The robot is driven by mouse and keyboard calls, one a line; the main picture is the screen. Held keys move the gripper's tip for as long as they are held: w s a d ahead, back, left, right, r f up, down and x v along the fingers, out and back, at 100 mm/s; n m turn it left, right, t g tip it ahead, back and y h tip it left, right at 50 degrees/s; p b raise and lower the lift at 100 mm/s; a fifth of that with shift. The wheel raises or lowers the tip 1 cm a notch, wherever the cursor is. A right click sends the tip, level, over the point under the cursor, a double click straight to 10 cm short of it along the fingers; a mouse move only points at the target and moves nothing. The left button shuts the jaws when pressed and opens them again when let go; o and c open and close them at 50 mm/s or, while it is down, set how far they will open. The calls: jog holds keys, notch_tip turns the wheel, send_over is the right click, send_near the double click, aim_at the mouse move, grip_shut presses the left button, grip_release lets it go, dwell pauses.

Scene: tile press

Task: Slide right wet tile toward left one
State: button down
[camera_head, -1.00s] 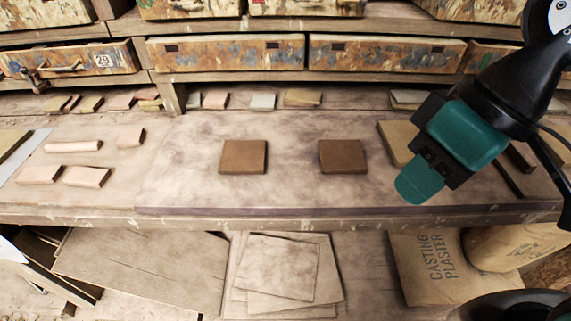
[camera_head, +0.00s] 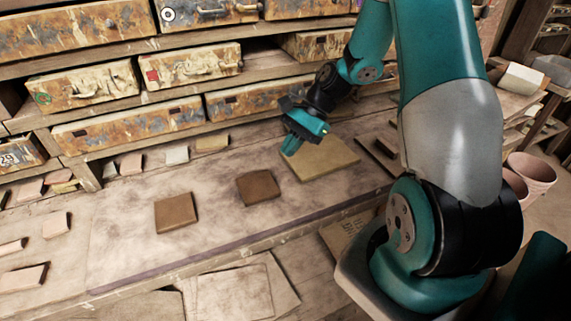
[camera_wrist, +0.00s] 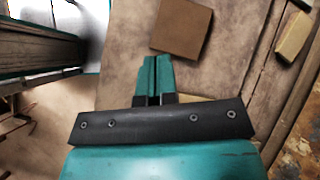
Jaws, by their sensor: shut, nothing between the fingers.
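The right wet tile (camera_head: 258,187) is a flat brown square on the stained work board. The left wet tile (camera_head: 176,212), also brown and square, lies to its left with a clear gap between them. My gripper (camera_head: 290,146) is shut and empty, to the right of and behind the right tile, apart from it and near a tan slab. In the wrist view, the closed teal fingers (camera_wrist: 157,78) point toward one brown tile (camera_wrist: 181,28), probably the right one. The left tile is not seen there.
The tan slab (camera_head: 322,157) lies right of the tiles, by dark bars (camera_head: 375,155). Small pale blocks (camera_head: 176,155) line the back under drawers (camera_head: 130,130). Pink blocks (camera_head: 56,225) lie at left. The board between the tiles is clear.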

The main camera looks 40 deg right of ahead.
aim_at(278, 188)
jog(key=d+f+m, duration=0.1)
jog(key=d, duration=0.1)
jog(key=d+f+m+t+p, duration=0.1)
jog(key=d+m, duration=0.1)
jog(key=s+d+f+m, duration=0.1)
jog(key=d+m, duration=0.1)
jog(key=shift+s+f+y, duration=0.1)
jog(key=shift+f+y, duration=0.15)
jog(key=shift+y, duration=0.15)
jog(key=shift+f, duration=0.3)
jog(key=p+x, duration=0.3)
jog(key=x, duration=0.6)
jog(key=shift+a+f, duration=0.2)
jog(key=shift+a, duration=0.05)
jog(key=shift+w, duration=0.25)
